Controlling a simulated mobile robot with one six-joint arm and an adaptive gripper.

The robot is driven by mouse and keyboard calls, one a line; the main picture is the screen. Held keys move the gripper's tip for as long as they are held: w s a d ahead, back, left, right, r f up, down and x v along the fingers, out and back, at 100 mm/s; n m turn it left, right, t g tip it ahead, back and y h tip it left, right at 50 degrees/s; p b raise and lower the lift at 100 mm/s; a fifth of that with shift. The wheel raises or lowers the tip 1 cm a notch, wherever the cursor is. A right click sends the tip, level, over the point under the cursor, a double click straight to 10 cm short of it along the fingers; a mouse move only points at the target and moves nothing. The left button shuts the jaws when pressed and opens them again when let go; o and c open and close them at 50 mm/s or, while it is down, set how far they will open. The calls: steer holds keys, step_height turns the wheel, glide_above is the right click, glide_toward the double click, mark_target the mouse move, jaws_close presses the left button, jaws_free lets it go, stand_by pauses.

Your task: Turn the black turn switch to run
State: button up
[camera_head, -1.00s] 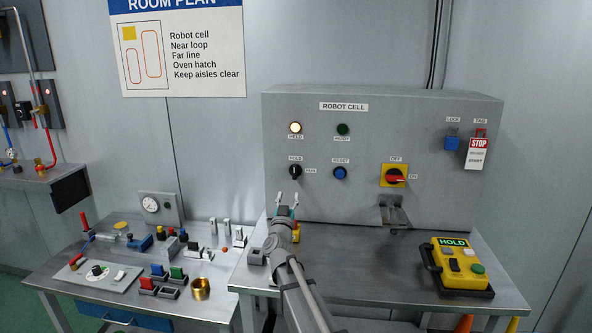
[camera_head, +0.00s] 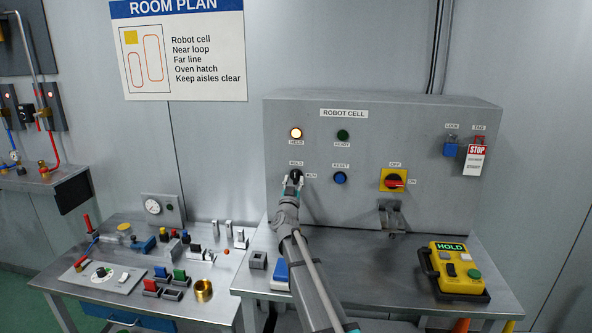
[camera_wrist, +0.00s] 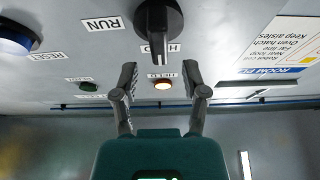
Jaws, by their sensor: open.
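The black turn switch (camera_head: 297,173) is on the grey ROBOT CELL panel (camera_head: 430,125), under the lit HELD lamp (camera_head: 296,133). In the wrist view, which is upside down, the switch (camera_wrist: 158,28) shows large at the top. Its handle points toward the HOLD label (camera_wrist: 173,48) and partly covers it; the RUN label (camera_wrist: 102,25) is to one side. My gripper (camera_head: 293,183) is open and empty in front of the switch, partly hiding it in the head view. In the wrist view my gripper (camera_wrist: 160,75) has its fingers spread, with the switch beyond the tips.
The blue RESET button (camera_head: 340,177) is close on the right. The unlit READY lamp (camera_head: 343,136) is above it. A red-and-yellow OFF/ON switch (camera_head: 394,181) is further right. A yellow HOLD pendant (camera_head: 460,268) lies on the table. A cluttered side table (camera_head: 120,300) stands left.

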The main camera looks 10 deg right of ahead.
mark_target(295, 174)
steer(key=shift+p+x, duration=0.55)
steer(key=shift+x, duration=1.4)
steer(key=shift+c, duration=0.2)
steer(key=shift+s, duration=0.1)
jaws_close()
